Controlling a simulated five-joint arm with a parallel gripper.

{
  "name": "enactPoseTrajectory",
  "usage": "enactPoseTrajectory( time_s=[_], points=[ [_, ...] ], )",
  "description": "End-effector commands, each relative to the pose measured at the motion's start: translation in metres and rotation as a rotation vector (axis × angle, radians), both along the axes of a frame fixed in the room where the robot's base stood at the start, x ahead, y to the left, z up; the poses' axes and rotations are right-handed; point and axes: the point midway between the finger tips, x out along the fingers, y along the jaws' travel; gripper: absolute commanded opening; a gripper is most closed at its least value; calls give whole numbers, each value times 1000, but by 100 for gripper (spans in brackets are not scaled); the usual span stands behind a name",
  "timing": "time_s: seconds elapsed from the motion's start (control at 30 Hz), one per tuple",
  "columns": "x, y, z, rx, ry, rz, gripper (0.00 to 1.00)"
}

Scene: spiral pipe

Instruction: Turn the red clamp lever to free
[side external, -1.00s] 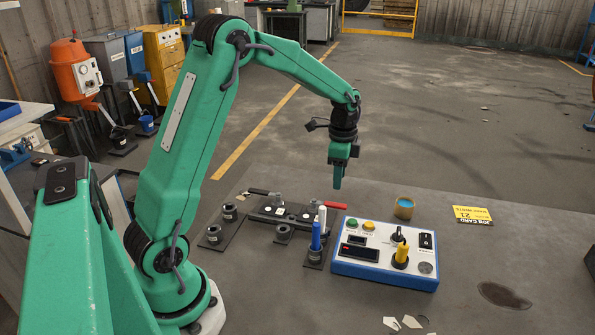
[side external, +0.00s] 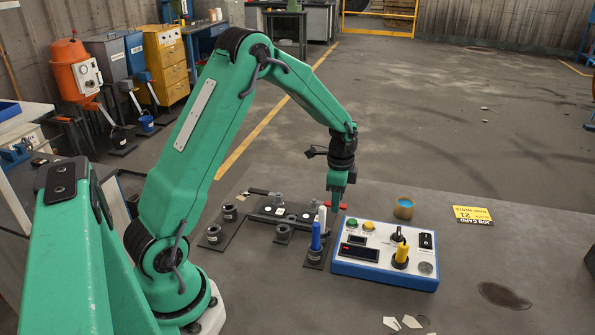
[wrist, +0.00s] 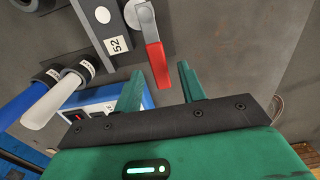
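The red clamp lever (wrist: 156,62) shows in the wrist view, pointing from its grey pivot (wrist: 140,16) down towards my gripper (wrist: 160,78). Its red end appears between my two green fingers, with space on both sides. In the side view my gripper (side external: 335,208) is low over the table, fingers down, at the right end of the dark clamp plate (side external: 265,212). Whether the fingers are down to the lever's height is hard to tell.
A blue-handled tool (side external: 316,236) and a white-handled one (side external: 322,215) stand upright close to the left of my gripper. A blue and white control box (side external: 385,258) with a yellow lever is in front to the right. A cup (side external: 404,207) and a yellow card (side external: 472,215) lie beyond.

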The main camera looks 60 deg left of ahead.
Motion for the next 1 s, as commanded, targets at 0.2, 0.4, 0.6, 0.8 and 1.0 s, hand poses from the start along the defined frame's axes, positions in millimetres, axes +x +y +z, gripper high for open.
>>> enactPoseTrajectory(
  time_s=[0.2, 0.4, 0.6, 0.8, 1.0],
  points=[
    [0, 0, -2, 1, -1, 0, 40],
    [0, 0, -1, 1, -1, 0, 14],
    [0, 0, -1, 1, -1, 0, 0],
    [1, 0, -1, 1, -1, 8, 0],
    [2, 2, -1, 0, -1, 37, 0]
  ],
)
